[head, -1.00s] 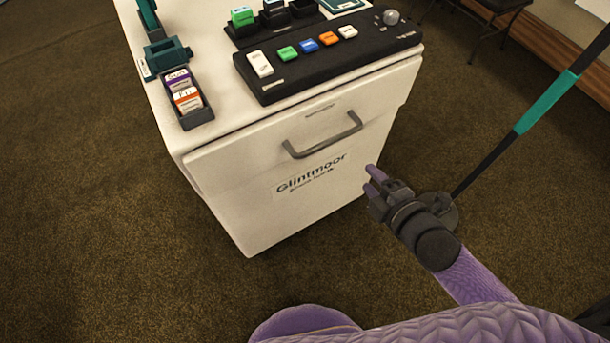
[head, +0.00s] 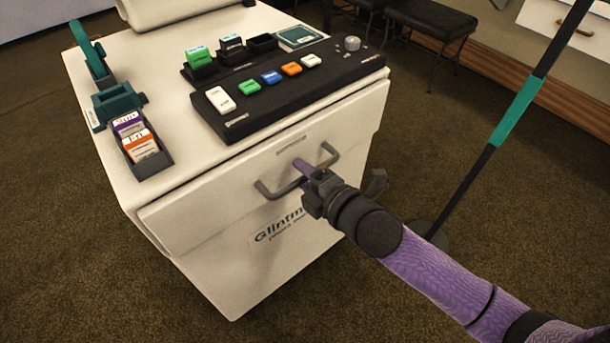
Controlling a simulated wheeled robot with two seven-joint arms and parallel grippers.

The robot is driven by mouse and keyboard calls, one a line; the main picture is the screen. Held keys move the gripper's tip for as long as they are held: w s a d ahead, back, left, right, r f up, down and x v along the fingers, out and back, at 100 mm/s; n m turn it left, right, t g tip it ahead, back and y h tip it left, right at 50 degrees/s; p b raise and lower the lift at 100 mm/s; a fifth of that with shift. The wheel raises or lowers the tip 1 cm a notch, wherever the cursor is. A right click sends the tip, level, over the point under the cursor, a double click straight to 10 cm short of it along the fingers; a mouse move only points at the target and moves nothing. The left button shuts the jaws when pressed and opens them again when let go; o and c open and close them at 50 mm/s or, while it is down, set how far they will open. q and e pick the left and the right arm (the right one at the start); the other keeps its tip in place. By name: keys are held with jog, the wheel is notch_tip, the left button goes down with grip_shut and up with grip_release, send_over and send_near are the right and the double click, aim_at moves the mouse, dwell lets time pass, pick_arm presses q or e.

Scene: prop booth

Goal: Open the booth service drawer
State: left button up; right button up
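The white drawer front (head: 212,207) is on the near face of the booth cabinet, below its top. It looks closed. A grey bar handle (head: 328,152) crosses its upper middle. My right gripper (head: 303,171) is at the middle of this handle, coming from the lower right. One purple finger shows reaching over the bar. The other finger is hidden, so I cannot tell whether they are closed on the bar. The gripper covers part of the printed label (head: 275,230). My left gripper is not in view.
On the cabinet top are a black button panel (head: 255,110), a dark card tray (head: 152,162) and a teal device (head: 117,103). A black and teal pole (head: 512,115) stands to the right, near my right arm. A dark stool (head: 432,18) is behind. Carpet lies around.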

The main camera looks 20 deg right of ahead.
grip_shut()
dwell(0.3)
dwell(0.9)
